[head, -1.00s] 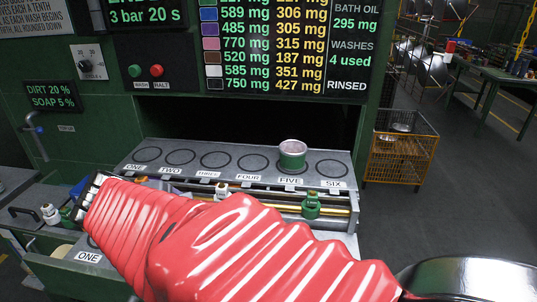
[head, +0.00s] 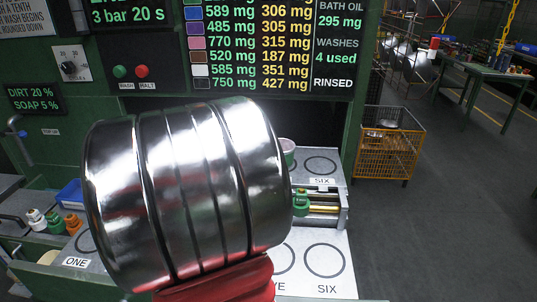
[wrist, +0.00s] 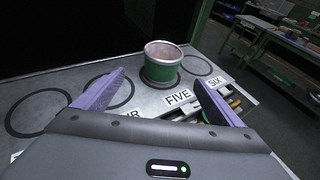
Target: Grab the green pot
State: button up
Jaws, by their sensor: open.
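The green pot (wrist: 161,66) has a pale rim and pinkish inside. It stands upright on the grey shelf at the circle behind the FIVE label. In the head view only a sliver of the pot (head: 288,157) shows past my arm. My gripper (wrist: 158,90) is open in the wrist view, with its two purple fingers spread wide. The pot is ahead of the fingers, between their lines, and not touched. The gap between the fingers is empty. My metal and red arm covers most of the shelf in the head view, and my gripper is hidden there.
The shelf (head: 335,178) has a row of ringed spots; the SIX spot (head: 318,165) is empty. A green fitting (head: 300,203) sits on a brass rail in front. A dark opening lies behind the shelf. An orange wire cart (head: 388,155) stands at the right on open floor.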

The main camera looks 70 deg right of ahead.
jog(key=shift+d, duration=0.1)
jog(key=x, duration=0.8)
jog(key=shift+s+d, duration=0.1)
jog(key=shift+s, duration=0.05)
jog(key=shift+s+x, duration=0.2)
jog(key=shift+x, duration=2.5)
jog(key=shift+r, duration=0.15)
jog(key=shift+c, duration=0.6)
jog(key=c, duration=1.1)
jog(key=shift+r, duration=0.1)
jog(key=shift+c, duration=0.2)
